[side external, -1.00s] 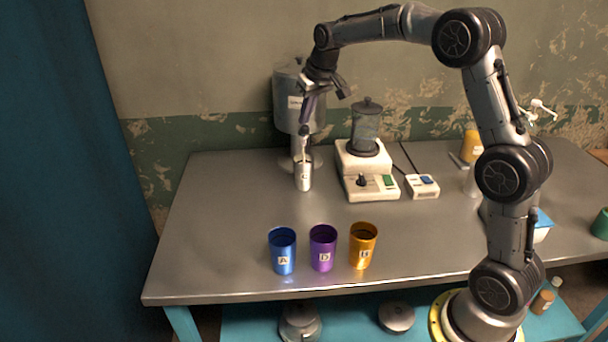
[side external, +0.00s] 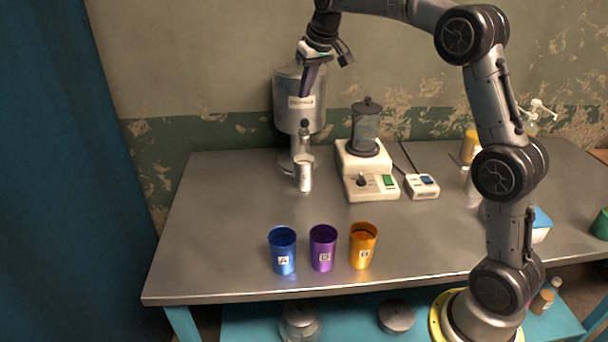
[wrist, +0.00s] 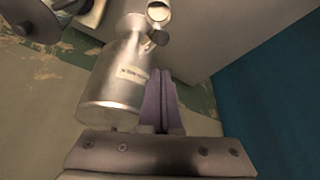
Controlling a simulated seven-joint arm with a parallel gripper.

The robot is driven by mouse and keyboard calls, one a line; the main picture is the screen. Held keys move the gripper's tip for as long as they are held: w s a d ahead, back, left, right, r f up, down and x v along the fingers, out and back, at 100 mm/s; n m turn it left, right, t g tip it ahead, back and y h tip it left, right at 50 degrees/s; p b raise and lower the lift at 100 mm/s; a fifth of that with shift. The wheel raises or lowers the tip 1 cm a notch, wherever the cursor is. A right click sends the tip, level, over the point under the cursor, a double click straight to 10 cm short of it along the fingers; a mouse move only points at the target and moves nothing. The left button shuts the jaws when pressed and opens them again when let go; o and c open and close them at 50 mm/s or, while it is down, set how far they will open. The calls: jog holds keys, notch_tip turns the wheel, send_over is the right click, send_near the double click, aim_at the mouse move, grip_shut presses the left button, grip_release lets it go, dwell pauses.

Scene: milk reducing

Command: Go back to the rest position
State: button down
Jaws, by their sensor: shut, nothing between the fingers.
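My gripper (side external: 307,92) is raised in front of the wall-side metal tank (side external: 284,105), above the table. In the wrist view its two purple-grey fingers (wrist: 160,82) are together with nothing between them. The tank, with a white label, also shows in the wrist view (wrist: 108,92), next to the fingers and upside down. A silver cup (side external: 304,178) stands upright under the tank's spout, well below and apart from my gripper.
Blue (side external: 283,255), purple (side external: 322,252) and orange (side external: 363,250) cups stand in a row near the front edge of the metal table (side external: 220,225). A white appliance with a dark jar (side external: 364,170) and a small switch box (side external: 421,186) stand right of the silver cup.

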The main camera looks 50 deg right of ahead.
jog(key=shift+a+r, duration=0.1)
jog(key=shift+a, duration=0.05)
jog(key=s+a+r+n+t, duration=0.1)
jog(key=s+a+r+t, duration=0.1)
jog(key=s+a+r, duration=0.6)
jog(key=s+a+n, duration=0.1)
jog(key=s+a, duration=0.2)
jog(key=s, duration=0.8)
jog(key=s+a+f+n+y, duration=0.1)
jog(key=s+a+f, duration=0.2)
jog(key=s+f, duration=1.2)
jog(key=shift+s+f+g, duration=0.15)
jog(key=shift+s+g, duration=0.25)
jog(key=shift+s, duration=0.7)
